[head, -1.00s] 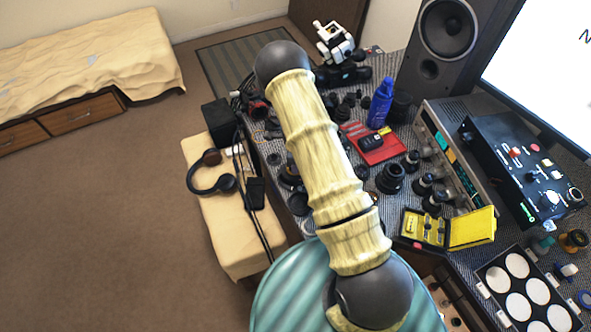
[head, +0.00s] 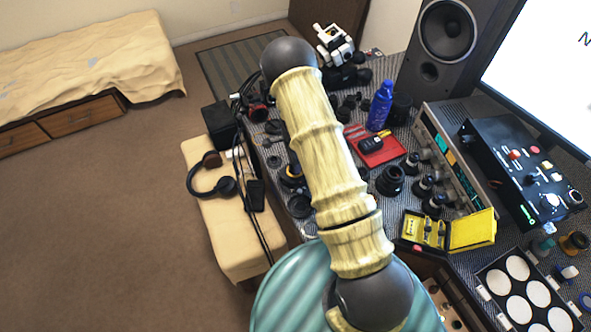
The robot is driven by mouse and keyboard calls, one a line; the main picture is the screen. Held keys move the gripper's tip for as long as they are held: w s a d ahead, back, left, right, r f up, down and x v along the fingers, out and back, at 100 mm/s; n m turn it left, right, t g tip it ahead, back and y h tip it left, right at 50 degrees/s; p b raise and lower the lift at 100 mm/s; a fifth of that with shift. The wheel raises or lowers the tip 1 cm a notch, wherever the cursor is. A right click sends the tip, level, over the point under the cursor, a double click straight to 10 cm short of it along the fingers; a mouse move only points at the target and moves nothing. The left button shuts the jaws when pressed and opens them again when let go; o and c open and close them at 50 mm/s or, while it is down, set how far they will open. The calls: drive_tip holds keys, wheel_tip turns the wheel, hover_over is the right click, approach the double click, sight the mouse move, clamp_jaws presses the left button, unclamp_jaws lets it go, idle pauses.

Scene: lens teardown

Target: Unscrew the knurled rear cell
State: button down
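My gripper does not show; my arm covers the middle of the head view, and its far end is hidden behind or beneath it. Several dark lens parts lie on the grey mat of the workbench. A large black ringed lens part (head: 390,180) stands right of my arm. Smaller black cylindrical parts (head: 423,186) stand beside it, and a flat dark ring (head: 299,206) lies to the left of my arm. I cannot tell which part is the knurled rear cell; knurling is too small to make out.
A red tray (head: 388,152), a blue bottle (head: 380,106) and an open yellow case (head: 470,229) stand right of my arm. A black control box (head: 520,165) and speaker (head: 447,35) are farther right. A padded bench (head: 222,240) with headphones (head: 222,187) is left.

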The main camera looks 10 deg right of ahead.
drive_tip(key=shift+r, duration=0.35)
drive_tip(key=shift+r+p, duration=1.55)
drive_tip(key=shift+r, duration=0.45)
